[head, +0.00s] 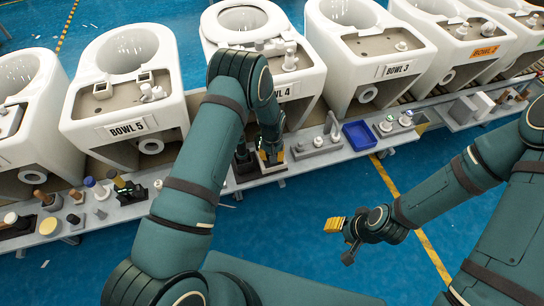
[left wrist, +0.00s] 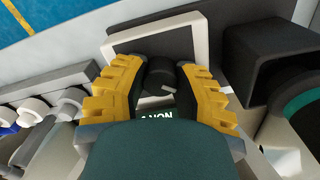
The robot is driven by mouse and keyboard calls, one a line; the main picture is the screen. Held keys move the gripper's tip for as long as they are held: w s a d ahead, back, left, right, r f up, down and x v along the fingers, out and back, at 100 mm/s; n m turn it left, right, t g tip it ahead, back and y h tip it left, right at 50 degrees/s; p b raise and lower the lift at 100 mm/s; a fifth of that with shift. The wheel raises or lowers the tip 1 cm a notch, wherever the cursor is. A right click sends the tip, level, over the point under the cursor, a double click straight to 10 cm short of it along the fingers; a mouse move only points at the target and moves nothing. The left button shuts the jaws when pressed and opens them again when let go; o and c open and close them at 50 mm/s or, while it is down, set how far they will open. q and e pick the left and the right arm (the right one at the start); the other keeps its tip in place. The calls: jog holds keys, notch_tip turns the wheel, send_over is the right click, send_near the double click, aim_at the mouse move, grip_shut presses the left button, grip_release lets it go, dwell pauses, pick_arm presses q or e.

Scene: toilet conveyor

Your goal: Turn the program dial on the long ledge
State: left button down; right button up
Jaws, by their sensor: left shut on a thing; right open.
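The program dial (left wrist: 160,74) is a dark round knob with a short light mark, on a panel with a white frame (left wrist: 198,46). In the left wrist view my left gripper (left wrist: 160,88) has its yellow fingers closed on both sides of the dial. In the head view my left gripper (head: 270,156) reaches down to the long grey ledge (head: 310,162) below Bowl 4, and my arm and hand hide most of the dial's panel. My right gripper (head: 336,224) is open and empty over the blue floor, away from the ledge.
In the head view a blue tray (head: 359,136) and small grey fittings (head: 319,142) stand right of my left gripper. White toilet bowls (head: 122,52) line the back. In the left wrist view a dark open box (left wrist: 262,62) stands close to my gripper's right.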

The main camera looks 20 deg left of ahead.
pick_arm(q)
jog(key=shift+f+m+b, duration=0.15)
jog(key=shift+m+b, duration=0.35)
jog(key=shift+m, duration=0.4)
jog(key=m+b, duration=0.1)
jog(key=m, duration=0.2)
jog(key=shift+m+b, duration=0.3)
jog(key=shift+b, duration=0.05)
jog(key=shift+s+m+b, duration=0.1)
jog(key=shift+m+b, duration=0.65)
jog(key=shift+m, duration=1.45)
jog(key=c, duration=0.7)
grip_release()
jog(key=shift+o, duration=0.2)
jog(key=shift+a+r, duration=0.1)
jog(key=shift+r, duration=0.1)
